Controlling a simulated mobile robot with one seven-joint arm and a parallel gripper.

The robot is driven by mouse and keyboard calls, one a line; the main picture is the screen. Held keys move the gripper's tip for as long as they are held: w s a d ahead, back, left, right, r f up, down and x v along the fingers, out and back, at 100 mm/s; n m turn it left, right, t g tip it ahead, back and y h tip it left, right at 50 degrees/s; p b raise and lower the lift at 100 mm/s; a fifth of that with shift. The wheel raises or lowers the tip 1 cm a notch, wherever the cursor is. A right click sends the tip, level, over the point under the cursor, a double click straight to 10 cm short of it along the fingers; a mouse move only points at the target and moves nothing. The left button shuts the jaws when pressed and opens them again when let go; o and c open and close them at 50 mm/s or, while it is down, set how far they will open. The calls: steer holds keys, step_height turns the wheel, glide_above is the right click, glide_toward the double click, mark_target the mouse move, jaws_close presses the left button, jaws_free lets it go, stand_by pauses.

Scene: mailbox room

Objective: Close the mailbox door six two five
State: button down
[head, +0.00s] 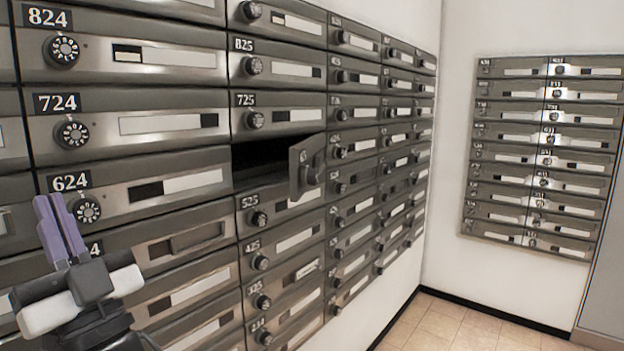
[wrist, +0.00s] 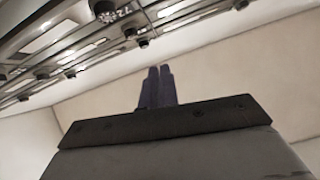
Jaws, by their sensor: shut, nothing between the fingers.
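The open mailbox door (head: 307,167) stands out from the wall of mailboxes, hinged at the right side of a dark open compartment (head: 258,164). The compartment sits between boxes 725 and 525. The door's own number cannot be read from this angle. My gripper (head: 58,228) is at the lower left in the head view, in front of box 624 and left of the open door, apart from it. Its purple fingers are together and empty. The fingers also show in the wrist view (wrist: 160,86), pointing up past the blurred mailbox fronts. The open door cannot be made out there.
Closed mailboxes with round dials, such as 724 (head: 140,122) and 725 (head: 283,115), surround the opening. A second bank of mailboxes (head: 541,155) hangs on the far right wall. The tiled floor (head: 450,325) is clear at the lower right.

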steer(key=w+d+m+t+h+p, duration=0.35)
steer(key=w+d+m+h, duration=1.1)
steer(key=w+d, duration=0.6)
steer(key=w+d+f+m+g+p, duration=0.1)
steer(key=d+f+m+g+p, duration=0.2)
steer(key=d, duration=0.5)
steer(key=w+d+f+m+g+p, duration=0.1)
steer(key=d+f+m+g, duration=0.2)
steer(key=d, duration=0.5)
steer(key=m+t+p, duration=0.1)
steer(key=p, duration=0.3)
glide_toward(300, 190)
steer(key=w, duration=0.4)
steer(key=shift+w+a+p, duration=0.2)
steer(key=shift+w+a, duration=0.05)
steer(key=shift+a, duration=0.6)
steer(key=shift+w+a+p, duration=0.2)
steer(key=shift+w+a, duration=0.1)
steer(key=shift+a, duration=0.5)
steer(key=shift+a, duration=0.1)
